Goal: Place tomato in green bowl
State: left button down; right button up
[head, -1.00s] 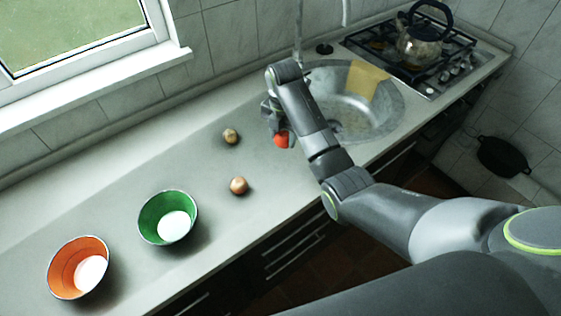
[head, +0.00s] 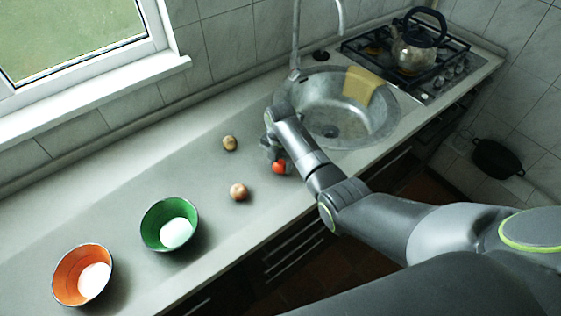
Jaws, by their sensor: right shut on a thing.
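The red tomato (head: 279,168) is held in my right gripper (head: 273,158), which is shut on it above the worktop, left of the sink. The arm partly hides the gripper's fingers. The green bowl (head: 152,226) stands upright on the worktop, to the left of and nearer than the tomato. A white round thing (head: 175,232) lies inside the green bowl. The gripper and tomato are well apart from the bowl. My left gripper is not in view.
An orange bowl (head: 70,277) with a white thing inside stands at the left front. The sink (head: 375,125) and a kettle (head: 413,52) on the stove are right.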

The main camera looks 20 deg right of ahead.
jog(key=o, duration=1)
jog(key=shift+f, duration=0.1)
